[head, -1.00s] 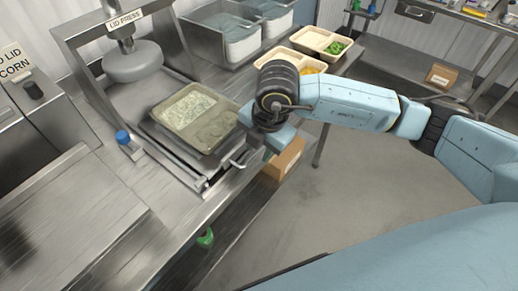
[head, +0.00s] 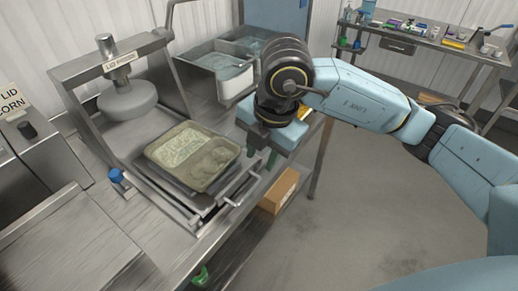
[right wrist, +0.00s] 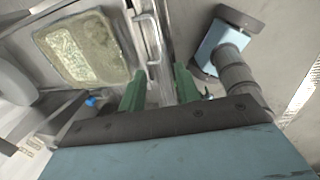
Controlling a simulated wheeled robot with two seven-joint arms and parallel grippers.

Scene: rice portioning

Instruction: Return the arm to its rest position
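My right gripper (head: 262,158) shows in the head view at the right edge of the steel counter, pointing down. In the right wrist view its green fingers (right wrist: 160,88) are apart with nothing between them. A two-compartment tray (head: 193,157) lies on the lid press base, left of the gripper and apart from it. It holds whitish, rice-like food in one part, and its surface looks greyish. It also shows in the right wrist view (right wrist: 88,48). The lid press (head: 128,100) stands behind the tray with its round head raised above the base. My left gripper is not in view.
Steel bins (head: 225,60) stand behind the press, partly hidden by my right arm. A side bench (head: 430,42) with small items stands at the back right. The floor on the right is clear.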

